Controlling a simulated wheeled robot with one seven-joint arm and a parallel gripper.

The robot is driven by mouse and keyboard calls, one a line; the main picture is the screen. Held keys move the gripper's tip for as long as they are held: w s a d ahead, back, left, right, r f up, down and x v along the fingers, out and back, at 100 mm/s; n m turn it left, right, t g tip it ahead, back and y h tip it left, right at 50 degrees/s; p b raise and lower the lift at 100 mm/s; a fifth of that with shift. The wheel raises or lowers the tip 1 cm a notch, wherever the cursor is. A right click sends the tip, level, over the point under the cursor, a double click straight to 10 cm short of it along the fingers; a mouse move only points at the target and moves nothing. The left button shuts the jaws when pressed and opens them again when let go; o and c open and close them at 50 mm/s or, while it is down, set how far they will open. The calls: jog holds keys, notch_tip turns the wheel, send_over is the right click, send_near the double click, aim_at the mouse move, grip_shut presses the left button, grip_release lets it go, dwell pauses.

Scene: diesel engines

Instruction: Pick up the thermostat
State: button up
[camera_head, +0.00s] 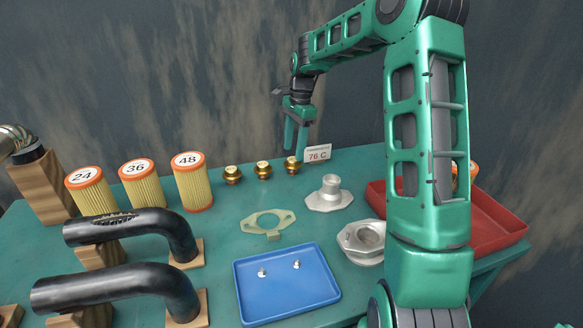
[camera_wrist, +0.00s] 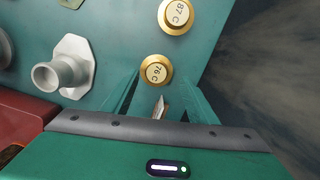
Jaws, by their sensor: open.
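Three brass thermostats stand in a row at the back of the green table: a left one (camera_head: 232,175), a middle one (camera_head: 263,170) and a right one (camera_head: 291,166). A white card reading 76 C (camera_head: 318,153) stands just right of the right one. My gripper (camera_head: 297,147) is open, pointing down above the right thermostat. In the wrist view, a thermostat marked 76 C (camera_wrist: 155,70) lies between the open fingertips (camera_wrist: 159,82), and one marked 87 C (camera_wrist: 175,15) lies beyond. I cannot tell the exact height gap.
A metal flanged neck (camera_head: 329,195), a round housing (camera_head: 364,241) and a flat gasket (camera_head: 267,221) lie in front. A blue tray (camera_head: 287,284) holds small parts. A red tray (camera_head: 488,222) is at the right. Numbered filters (camera_head: 193,185) and black hoses (camera_head: 120,285) stand left.

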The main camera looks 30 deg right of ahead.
aim_at(293, 159)
jog(key=shift+s+a+f, duration=0.1)
jog(key=shift+a+f, duration=0.05)
jog(key=shift+f, duration=0.85)
jog(key=shift+s+a+f, duration=0.1)
jog(key=shift+f, duration=0.95)
jog(key=shift+s+a+f, duration=0.1)
jog(key=shift+a+f, duration=0.05)
jog(key=shift+f, duration=0.85)
jog(key=c, duration=0.7)
